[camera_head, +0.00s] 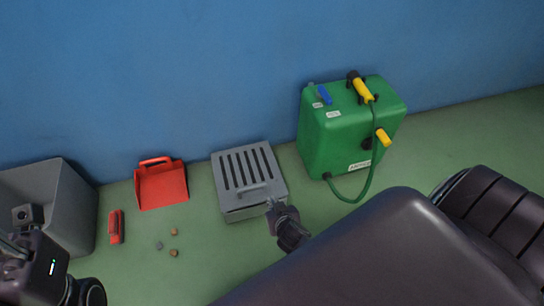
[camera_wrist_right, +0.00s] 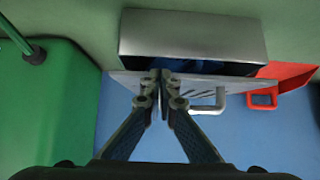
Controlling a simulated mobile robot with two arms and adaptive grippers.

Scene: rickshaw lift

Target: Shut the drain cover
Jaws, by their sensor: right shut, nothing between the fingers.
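The drain cover (camera_head: 262,160) is a grey slotted plate with a bar handle (camera_head: 253,190), on a low grey box (camera_head: 243,213) against the wall. In the right wrist view the cover (camera_wrist_right: 128,82) stands tilted up from the box (camera_wrist_right: 190,35), with a dark gap between them. The handle (camera_wrist_right: 210,108) shows there beside my fingers. My right gripper (camera_head: 272,203) is shut and empty at the cover's front edge, right of the handle; its fingertips (camera_wrist_right: 161,75) overlap the edge, contact unclear. My left arm's end (camera_head: 40,265) is at lower left, its fingers not clear.
A green tank (camera_head: 320,150) with a hose stands right of the box. A red dustpan (camera_head: 162,187), a red brush (camera_head: 116,227), small stones (camera_head: 174,253) and a grey bin (camera_head: 70,205) lie left.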

